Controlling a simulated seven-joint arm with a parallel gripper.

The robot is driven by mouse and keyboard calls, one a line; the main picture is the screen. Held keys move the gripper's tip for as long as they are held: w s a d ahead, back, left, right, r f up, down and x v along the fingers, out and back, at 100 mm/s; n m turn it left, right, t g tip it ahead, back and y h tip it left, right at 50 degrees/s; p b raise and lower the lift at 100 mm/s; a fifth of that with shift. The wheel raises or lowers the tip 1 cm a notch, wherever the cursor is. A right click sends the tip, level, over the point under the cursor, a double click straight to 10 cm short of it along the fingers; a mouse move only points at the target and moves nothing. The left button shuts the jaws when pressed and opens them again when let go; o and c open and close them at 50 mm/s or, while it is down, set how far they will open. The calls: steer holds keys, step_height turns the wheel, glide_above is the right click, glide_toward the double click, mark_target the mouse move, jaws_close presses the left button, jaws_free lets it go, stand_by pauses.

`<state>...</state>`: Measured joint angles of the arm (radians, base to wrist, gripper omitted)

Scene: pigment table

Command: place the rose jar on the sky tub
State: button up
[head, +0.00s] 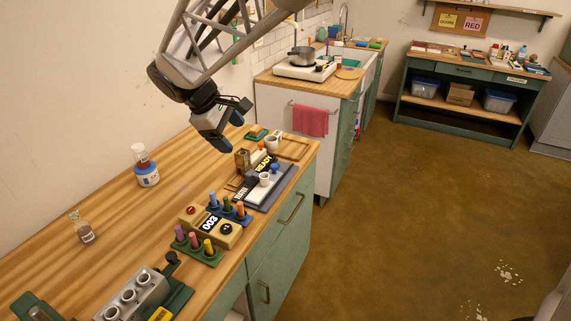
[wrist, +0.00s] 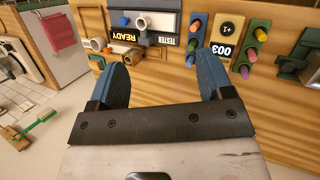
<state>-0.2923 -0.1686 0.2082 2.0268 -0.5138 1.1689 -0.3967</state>
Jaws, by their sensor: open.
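I take these as the rose jar and the sky tub. A second clear jar with brownish contents (head: 84,231) stands apart on the table, nearer the front left. My gripper (head: 232,127) is raised above the table, to the right of the tub and away from both jars. In the wrist view my gripper (wrist: 163,72) has its blue fingers wide apart with nothing between them. Neither jar nor tub shows there.
A READY tester board (head: 265,183) with a white cup, a box marked 003 (head: 212,225), racks of coloured pegs (head: 196,246) and a grey block with round holes (head: 133,294) line the table's right side. The wood around the tub is clear.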

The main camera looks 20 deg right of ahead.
steer(key=s+d+f+m+y, duration=0.1)
steer(key=s+d+m, duration=0.2)
steer(key=s, duration=0.6)
steer(key=s+d+f+m+t+y, duration=0.1)
steer(key=s+d+m+y, duration=0.1)
steer(key=s, duration=0.7)
steer(key=s+d+f+m+y, duration=0.2)
steer(key=s+d+m, duration=0.2)
steer(key=s, duration=0.5)
steer(key=shift+s+m, duration=0.25)
steer(key=shift+m, duration=0.55)
steer(key=shift+d+f, duration=0.1)
